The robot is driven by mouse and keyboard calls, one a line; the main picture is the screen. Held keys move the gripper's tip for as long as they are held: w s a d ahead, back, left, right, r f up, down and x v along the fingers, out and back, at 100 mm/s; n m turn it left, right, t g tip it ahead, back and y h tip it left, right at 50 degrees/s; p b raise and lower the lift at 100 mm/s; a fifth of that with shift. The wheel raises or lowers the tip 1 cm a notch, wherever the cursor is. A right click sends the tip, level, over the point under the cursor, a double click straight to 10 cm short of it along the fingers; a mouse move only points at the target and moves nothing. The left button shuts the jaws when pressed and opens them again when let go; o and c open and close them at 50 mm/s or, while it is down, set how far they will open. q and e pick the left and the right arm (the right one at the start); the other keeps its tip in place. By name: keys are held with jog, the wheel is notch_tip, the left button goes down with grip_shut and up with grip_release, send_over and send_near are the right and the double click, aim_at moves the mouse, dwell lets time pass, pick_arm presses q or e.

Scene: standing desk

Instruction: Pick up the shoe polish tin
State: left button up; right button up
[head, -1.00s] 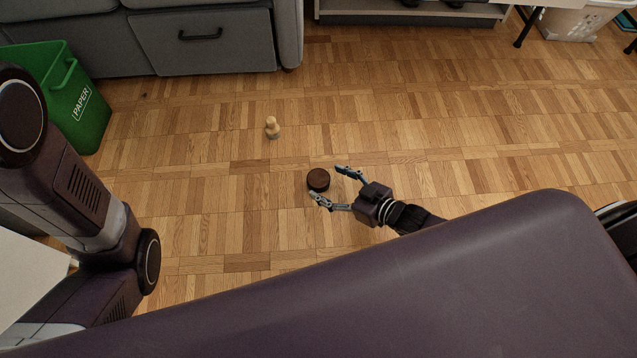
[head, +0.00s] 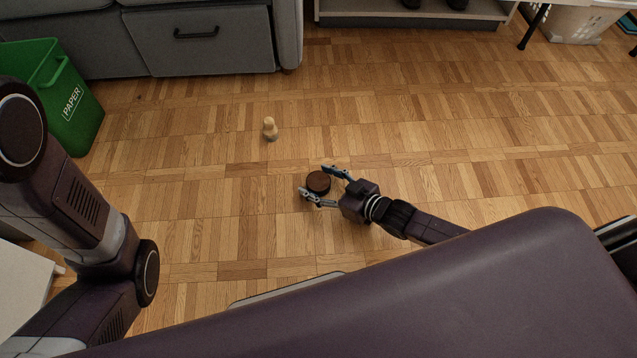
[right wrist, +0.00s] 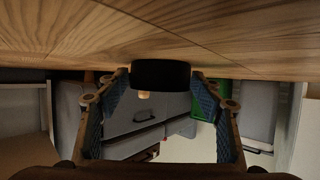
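The shoe polish tin (head: 318,181) is a small round dark brown tin lying on the wooden floor. My right gripper (head: 314,182) is open, with one finger on each side of the tin.
A small wooden brush-like object (head: 270,129) stands on the floor beyond the tin. The floor around the tin is clear.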

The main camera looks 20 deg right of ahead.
jog(key=c, duration=1)
jog(key=shift+c, duration=0.4)
jog(key=shift+r, duration=0.15)
